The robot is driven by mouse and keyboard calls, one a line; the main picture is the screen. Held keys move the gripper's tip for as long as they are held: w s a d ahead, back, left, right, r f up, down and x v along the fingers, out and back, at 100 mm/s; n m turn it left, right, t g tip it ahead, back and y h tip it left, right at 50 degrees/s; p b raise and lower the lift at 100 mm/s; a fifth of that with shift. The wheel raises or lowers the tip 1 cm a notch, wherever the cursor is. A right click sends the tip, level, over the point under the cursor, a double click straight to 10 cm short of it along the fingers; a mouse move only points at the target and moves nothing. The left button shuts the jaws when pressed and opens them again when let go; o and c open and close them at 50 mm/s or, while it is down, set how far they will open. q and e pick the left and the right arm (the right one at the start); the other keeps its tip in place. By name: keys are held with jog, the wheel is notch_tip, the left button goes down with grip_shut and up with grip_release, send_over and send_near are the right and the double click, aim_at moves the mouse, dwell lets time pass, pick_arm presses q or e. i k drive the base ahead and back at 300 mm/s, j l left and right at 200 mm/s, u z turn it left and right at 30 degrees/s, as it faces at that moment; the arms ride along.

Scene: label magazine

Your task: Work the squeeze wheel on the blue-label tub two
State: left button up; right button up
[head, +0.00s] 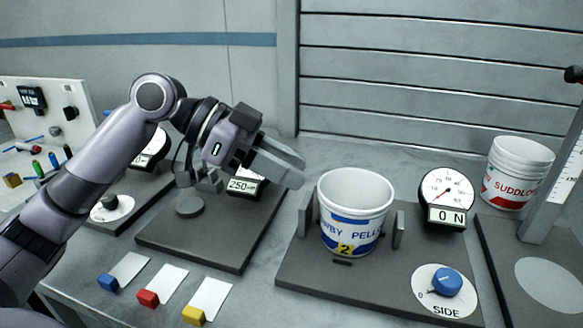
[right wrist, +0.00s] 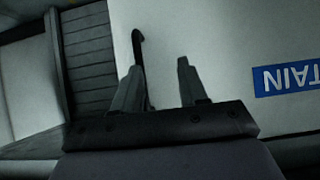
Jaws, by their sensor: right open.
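The blue-label tub (head: 353,188) is white, open and upright, marked with a yellow 2. It stands on a dark base plate (head: 375,292) between two upright grey jaws, the right one (head: 399,229) apart from its wall. The squeeze wheel (head: 447,282) is a blue knob on a white dial marked 0 and SIDE, at the plate's front right. My left gripper (head: 296,168) is up and left of the tub, apart from it and far from the wheel; its finger gap is not clear. My right gripper (right wrist: 160,66) is open and empty in the right wrist view.
A round gauge (head: 446,190) with a 0 N readout stands behind the wheel. A red-label tub (head: 519,172) is at the back right, near a tall scale post (head: 556,180). Another dark plate (head: 215,232) lies left. Coloured blocks (head: 148,299) and white cards lie in front.

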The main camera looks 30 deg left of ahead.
aim_at(447, 282)
jog(key=k, duration=1)
